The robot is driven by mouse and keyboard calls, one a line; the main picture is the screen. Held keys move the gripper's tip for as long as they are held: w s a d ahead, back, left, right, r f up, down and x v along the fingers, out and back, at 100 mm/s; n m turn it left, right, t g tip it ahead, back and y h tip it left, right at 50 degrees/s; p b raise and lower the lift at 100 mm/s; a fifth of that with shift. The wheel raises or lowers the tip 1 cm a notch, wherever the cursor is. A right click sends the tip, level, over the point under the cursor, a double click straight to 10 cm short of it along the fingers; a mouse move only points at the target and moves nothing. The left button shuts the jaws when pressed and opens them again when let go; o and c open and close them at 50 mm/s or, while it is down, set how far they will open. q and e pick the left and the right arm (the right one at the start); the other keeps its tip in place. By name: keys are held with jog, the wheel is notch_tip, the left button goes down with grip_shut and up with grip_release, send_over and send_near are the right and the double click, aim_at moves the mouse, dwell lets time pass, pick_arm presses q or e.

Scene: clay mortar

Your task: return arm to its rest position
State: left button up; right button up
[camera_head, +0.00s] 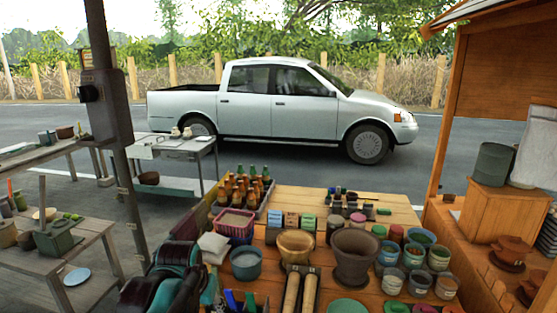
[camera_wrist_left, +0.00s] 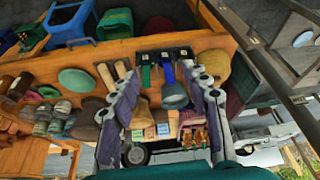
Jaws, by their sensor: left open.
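My left arm (camera_head: 165,280), teal and black, is at the lower left of the head view, beside the left edge of the wooden stall table (camera_head: 400,215). Its fingertips cannot be made out there. In the left wrist view my left gripper (camera_wrist_left: 163,82) is open, its two grey fingers apart with nothing held between them. Tabletop goods show beyond the fingers. A dark brown clay mortar (camera_head: 355,258) stands upright on the table, right of a tan bowl (camera_head: 295,246). My right gripper is not in view.
Around the arm are a blue bucket (camera_head: 246,264), a crate of bottles (camera_head: 240,195) and two wooden rollers (camera_head: 291,293). Several paint jars (camera_head: 418,284) crowd the right. A dark post (camera_head: 112,120) rises at left. A white pickup (camera_head: 280,100) is parked behind.

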pick_arm(q)
jog(key=s+f+t+b, duration=0.3)
jog(key=s+f, duration=0.8)
jog(key=s, duration=0.5)
jog(key=shift+a+f+n+b, duration=0.2)
jog(key=shift+n+b, duration=0.1)
jog(key=shift+n, duration=0.1)
